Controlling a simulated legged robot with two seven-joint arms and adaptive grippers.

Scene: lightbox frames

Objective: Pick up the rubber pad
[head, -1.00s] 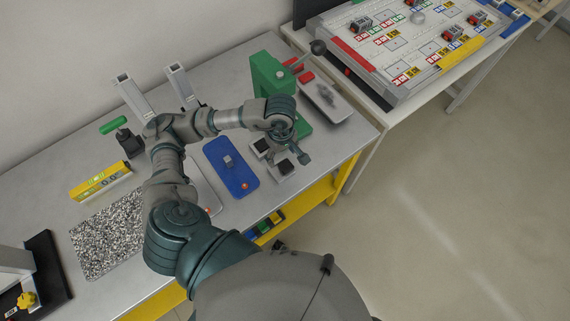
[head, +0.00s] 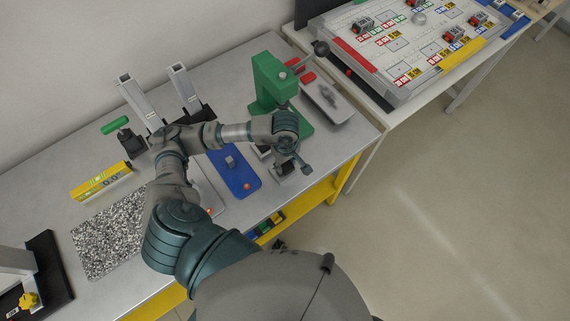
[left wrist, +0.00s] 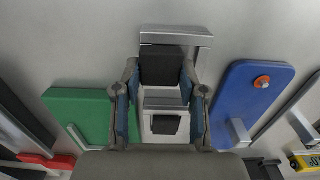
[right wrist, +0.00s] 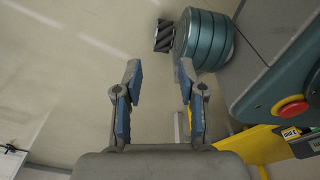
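A black square rubber pad (left wrist: 162,66) sits on a grey metal holder (left wrist: 203,41) in the left wrist view. A second black pad (left wrist: 165,125) lies nearer the wrist in the same view. My left gripper (left wrist: 160,80) is open, with its fingertips on either side of the first pad; I cannot tell whether they touch it. In the head view my left gripper (head: 297,162) is over the holders and partly covers the pads (head: 284,168). My right gripper (right wrist: 154,78) is open and empty, away from the bench.
A blue plate (head: 236,172) with an orange knob lies left of the holders. A green press (head: 270,80) and a grey tray (head: 328,101) stand behind. A pebbled mat (head: 107,236) and yellow level (head: 101,180) are further left.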

